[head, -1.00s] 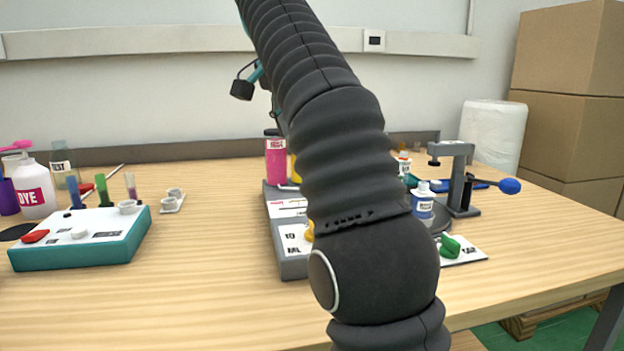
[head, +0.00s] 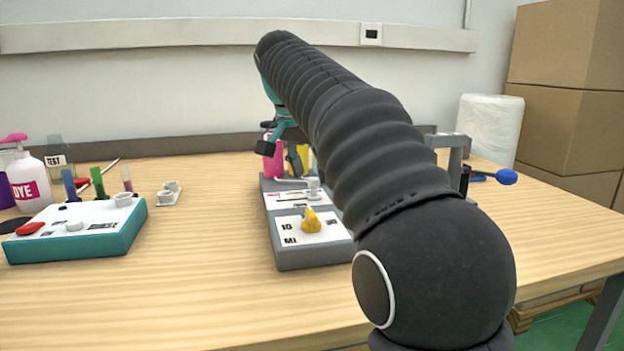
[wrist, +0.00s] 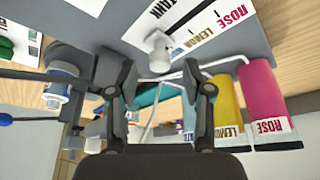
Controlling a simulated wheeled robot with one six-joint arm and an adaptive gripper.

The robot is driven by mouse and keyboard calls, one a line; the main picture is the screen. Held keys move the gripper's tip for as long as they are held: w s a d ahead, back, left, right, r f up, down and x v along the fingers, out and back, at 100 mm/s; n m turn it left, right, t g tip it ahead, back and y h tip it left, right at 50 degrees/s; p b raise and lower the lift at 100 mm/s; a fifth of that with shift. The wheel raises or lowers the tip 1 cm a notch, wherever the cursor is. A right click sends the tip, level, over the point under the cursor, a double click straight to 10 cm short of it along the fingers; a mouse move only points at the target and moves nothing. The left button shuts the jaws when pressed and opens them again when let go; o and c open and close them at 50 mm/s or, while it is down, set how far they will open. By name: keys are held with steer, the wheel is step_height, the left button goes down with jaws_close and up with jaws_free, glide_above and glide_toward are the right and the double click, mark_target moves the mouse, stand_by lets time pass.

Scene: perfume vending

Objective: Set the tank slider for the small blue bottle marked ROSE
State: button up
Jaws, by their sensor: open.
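The white tank slider knob (wrist: 158,48) stands on the grey machine's white TANK panel (wrist: 178,22), by the end of the label list away from ROSE. It also shows in the head view (head: 313,188). My gripper (wrist: 160,76) is open, its fingers to either side just short of the knob, apparently not touching it. In the head view my gripper (head: 290,160) is over the machine's back half. The pink ROSE tank (wrist: 264,100) and yellow LEMON tank (wrist: 228,100) stand beside the right finger. A small blue bottle (wrist: 58,88) is left of my gripper; its label is unreadable.
A yellow dial (head: 311,222) marked 10 ML is at the machine's front. A grey press stand (head: 455,150) is to the right, partly behind my arm. A teal-edged box (head: 90,240) with vials is at left.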

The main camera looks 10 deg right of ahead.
steer(key=shift+x, duration=0.9)
